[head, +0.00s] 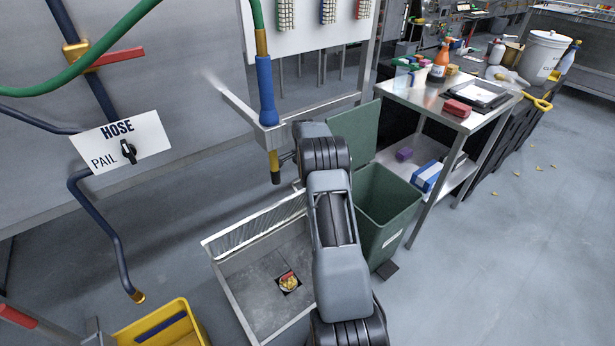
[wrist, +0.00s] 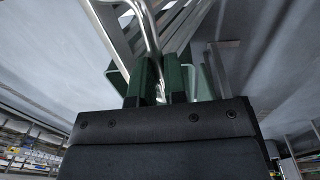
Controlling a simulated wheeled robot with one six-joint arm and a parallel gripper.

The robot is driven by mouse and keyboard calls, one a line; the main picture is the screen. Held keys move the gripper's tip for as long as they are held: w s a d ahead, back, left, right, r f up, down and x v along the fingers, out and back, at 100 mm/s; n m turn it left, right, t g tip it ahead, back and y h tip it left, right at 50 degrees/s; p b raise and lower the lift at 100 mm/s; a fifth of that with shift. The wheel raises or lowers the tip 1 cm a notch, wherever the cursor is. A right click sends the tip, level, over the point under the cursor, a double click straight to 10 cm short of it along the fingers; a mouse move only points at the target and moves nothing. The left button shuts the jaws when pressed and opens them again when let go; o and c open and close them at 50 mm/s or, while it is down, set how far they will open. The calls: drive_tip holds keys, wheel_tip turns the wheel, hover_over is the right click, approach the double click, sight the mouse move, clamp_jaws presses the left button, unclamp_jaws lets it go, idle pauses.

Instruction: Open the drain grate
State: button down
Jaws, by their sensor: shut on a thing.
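The drain grate (head: 255,228) is a pale slatted panel raised along the back edge of a grey floor basin (head: 240,290). The basin's inside is exposed, with a dark square drain hole holding a red and yellow thing (head: 288,281). In the wrist view, my gripper (wrist: 160,85) has green fingers closed on a bent shiny metal handle (wrist: 152,28). The grate's slats (wrist: 182,22) show just beyond it. In the head view, my arm hides the gripper and the grate's right end.
A green bin (head: 385,205) with its lid up stands right of my arm, beside a steel table (head: 425,100). A hose nozzle (head: 274,165) hangs above the basin. A yellow bucket (head: 180,325) stands at the lower left.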

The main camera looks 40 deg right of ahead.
drive_tip(key=shift+w+f, duration=0.15)
drive_tip(key=shift+f, duration=0.1)
drive_tip(key=c, duration=1.6)
unclamp_jaws()
drive_tip(key=shift+o, duration=0.7)
drive_tip(key=shift+w+f, duration=0.1)
drive_tip(key=shift+f, duration=0.05)
drive_tip(key=o, duration=0.3)
drive_tip(key=shift+r, duration=0.2)
drive_tip(key=shift+r, duration=0.1)
wheel_tip(320, 180, up, 14)
drive_tip(key=w+p, duration=0.1)
drive_tip(key=shift+f+p, duration=0.2)
drive_tip(key=shift+p, duration=0.2)
